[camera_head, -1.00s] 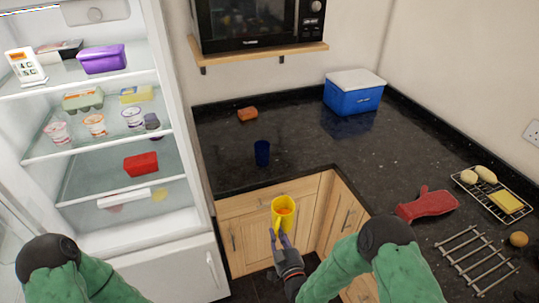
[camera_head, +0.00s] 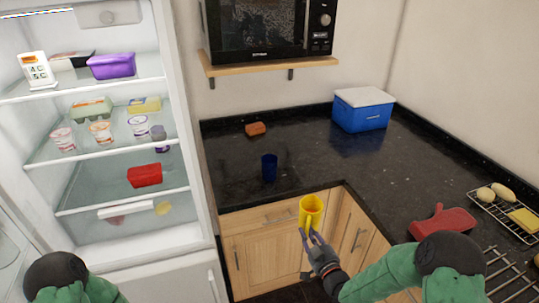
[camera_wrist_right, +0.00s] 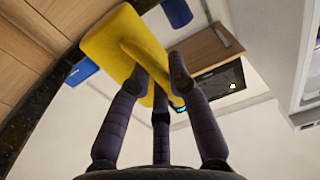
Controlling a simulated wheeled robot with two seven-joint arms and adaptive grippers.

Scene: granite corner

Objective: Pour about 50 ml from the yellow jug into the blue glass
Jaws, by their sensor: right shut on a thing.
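The yellow jug (camera_head: 311,210) is held up in front of the counter's front edge, roughly upright, with its handle toward me. My right gripper (camera_head: 314,240) is shut on the jug's handle. In the right wrist view the jug (camera_wrist_right: 105,42) is seen from below, with my right gripper's fingers (camera_wrist_right: 160,82) at its handle. The blue glass (camera_head: 269,167) stands upright on the dark counter, behind and left of the jug and apart from it. The glass also shows at the top of the right wrist view (camera_wrist_right: 177,11). My left gripper is out of view. The jug's contents cannot be made out.
An orange-brown block (camera_head: 256,129) and a blue cooler (camera_head: 362,109) are at the counter's back. A microwave (camera_head: 268,28) sits on a shelf above. A red mitt-like item (camera_head: 440,222) and a rack (camera_head: 508,213) lie right. An open fridge (camera_head: 110,170) stands left. Counter around the glass is clear.

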